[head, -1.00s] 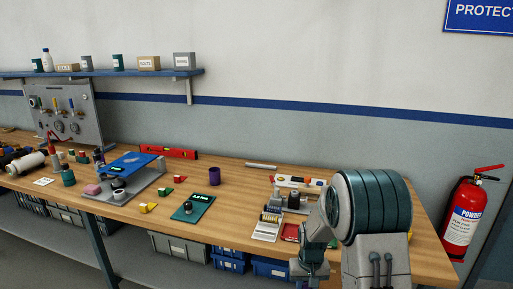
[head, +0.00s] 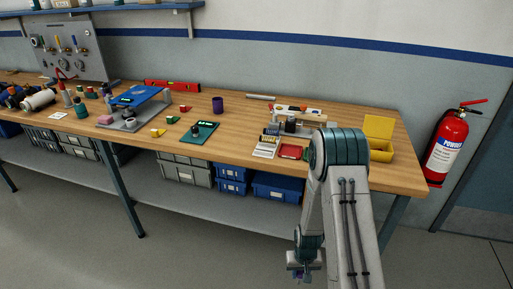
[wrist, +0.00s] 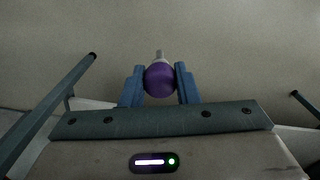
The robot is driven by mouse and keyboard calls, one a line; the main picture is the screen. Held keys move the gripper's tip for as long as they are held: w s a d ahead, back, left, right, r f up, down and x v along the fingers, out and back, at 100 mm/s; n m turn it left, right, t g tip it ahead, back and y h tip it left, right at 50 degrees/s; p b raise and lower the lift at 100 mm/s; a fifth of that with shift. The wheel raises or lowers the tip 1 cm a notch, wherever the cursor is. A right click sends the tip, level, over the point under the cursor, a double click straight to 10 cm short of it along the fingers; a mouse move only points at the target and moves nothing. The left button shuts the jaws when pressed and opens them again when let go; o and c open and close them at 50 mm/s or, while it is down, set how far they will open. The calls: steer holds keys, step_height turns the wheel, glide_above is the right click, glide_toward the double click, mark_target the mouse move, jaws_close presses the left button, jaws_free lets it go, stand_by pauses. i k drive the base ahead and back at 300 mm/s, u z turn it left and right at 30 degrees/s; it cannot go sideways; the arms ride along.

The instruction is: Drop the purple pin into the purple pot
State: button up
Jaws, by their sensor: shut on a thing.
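The purple pin (wrist: 159,80) is held between the two blue fingers of my gripper (wrist: 160,88) in the wrist view. It has a round purple body and a pale tip. In the head view my gripper (head: 300,275) hangs low in front of the workbench, below the level of its top, and the pin there is too small to make out clearly. The purple pot (head: 217,104) stands upright on the bench, towards the back and left of my arm. Its inside is hardly visible.
A yellow open box (head: 378,138) stands at the right end. Blue bins (head: 278,187) sit under the bench. A fire extinguisher (head: 446,145) hangs at right.

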mark_target(219, 112)
steer(key=k, duration=0.1)
steer(key=u, duration=2.2)
steer(key=i, duration=1.75)
steer(key=z, duration=1.25)
